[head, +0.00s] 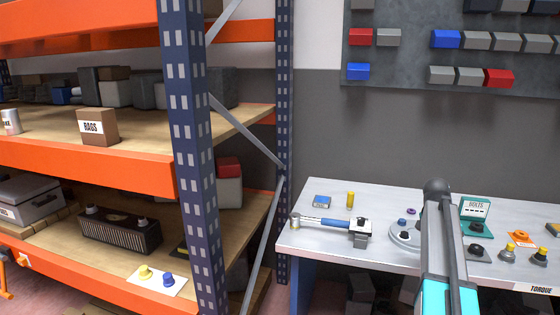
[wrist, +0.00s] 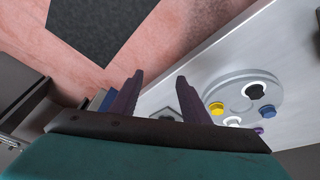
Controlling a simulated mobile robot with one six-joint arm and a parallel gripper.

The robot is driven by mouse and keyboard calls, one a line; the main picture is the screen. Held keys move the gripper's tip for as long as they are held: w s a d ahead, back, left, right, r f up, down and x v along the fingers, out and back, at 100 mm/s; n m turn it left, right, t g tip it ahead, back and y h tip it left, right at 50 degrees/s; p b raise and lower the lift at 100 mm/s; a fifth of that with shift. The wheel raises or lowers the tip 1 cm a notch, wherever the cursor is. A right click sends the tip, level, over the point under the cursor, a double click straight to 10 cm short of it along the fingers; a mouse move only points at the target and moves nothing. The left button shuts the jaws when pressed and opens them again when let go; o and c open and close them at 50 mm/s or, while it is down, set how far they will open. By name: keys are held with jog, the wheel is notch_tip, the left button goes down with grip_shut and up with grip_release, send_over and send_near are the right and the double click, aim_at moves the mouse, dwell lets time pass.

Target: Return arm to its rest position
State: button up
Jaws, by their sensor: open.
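My arm (head: 440,235) reaches up from the bottom edge in the head view, with grey links and a teal section, in front of the workbench. My gripper cannot be made out there. In the wrist view my gripper (wrist: 160,76) has two dark purple fingers spread apart, with nothing held between them. Beyond and to the right of the fingers lies a round grey plate (wrist: 240,84) with yellow, blue and black knobs on a pale bench top. The reddish floor (wrist: 130,28) shows beyond the fingers.
The workbench (head: 325,260) carries a torque wrench (head: 322,222), a blue box (head: 322,201), a yellow cylinder (head: 350,199) and a green bolts box (head: 476,208). An orange shelf rack with a blue post (head: 187,150) stands at left. A bin panel (head: 400,65) hangs behind.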

jog(key=s+a+f+n+g+y, duration=0.1)
jog(key=s+a+f+n, duration=0.15)
jog(key=a+f, duration=0.75)
jog(key=s+a+f+n+g, duration=0.1)
jog(key=s+a+f, duration=0.45)
jog(key=f, duration=0.75)
jog(key=s+a+f+n+g+y, duration=0.1)
jog(key=a+f+n+g, duration=0.1)
jog(key=a+f, duration=0.85)
jog(key=s+a+f+n, duration=0.3)
jog(key=s+a+f, duration=0.2)
jog(key=s, duration=0.4)
jog(key=s+a+f+n+g+y, duration=0.1)
jog(key=s+a+f+n, duration=0.2)
jog(key=s+a+f, duration=0.3)
jog(key=s+a+f+n, duration=0.4)
jog(key=s+a+f, duration=0.1)
jog(key=s, duration=0.9)
jog(key=shift+a+f+g+y, duration=0.4)
jog(key=shift+f, duration=0.2)
